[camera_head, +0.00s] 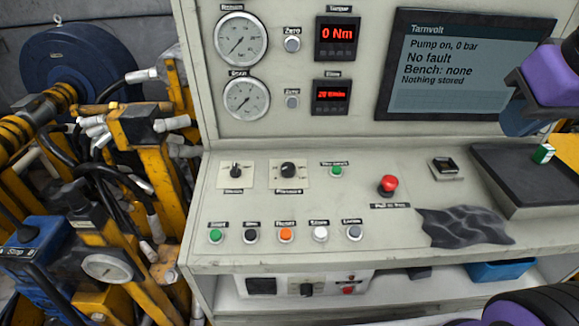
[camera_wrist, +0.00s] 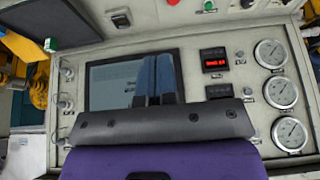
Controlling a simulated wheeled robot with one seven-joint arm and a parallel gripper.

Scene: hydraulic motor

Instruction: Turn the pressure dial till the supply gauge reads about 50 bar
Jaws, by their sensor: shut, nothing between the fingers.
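The pressure dial (camera_head: 288,169) is a black round knob on a pale plate on the sloping console in the head view. Two round white gauges, an upper one (camera_head: 241,39) and a lower one (camera_head: 246,98), stand above it; their small labels are hard to read. The wrist view shows three gauges in a column, including one at the bottom (camera_wrist: 290,134); I cannot tell which is the supply gauge. The screen (camera_head: 460,65) reads "Pump on, 0 bar" and "No fault". My gripper (camera_head: 525,122) is shut and empty at the right, well away from the dial.
Another knob (camera_head: 235,170) sits left of the dial. A red mushroom button (camera_head: 388,185), a row of small buttons, a dark cloth (camera_head: 465,226) and a black tray (camera_head: 500,178) lie to the right and front. Yellow machinery and hoses (camera_head: 135,150) crowd the left.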

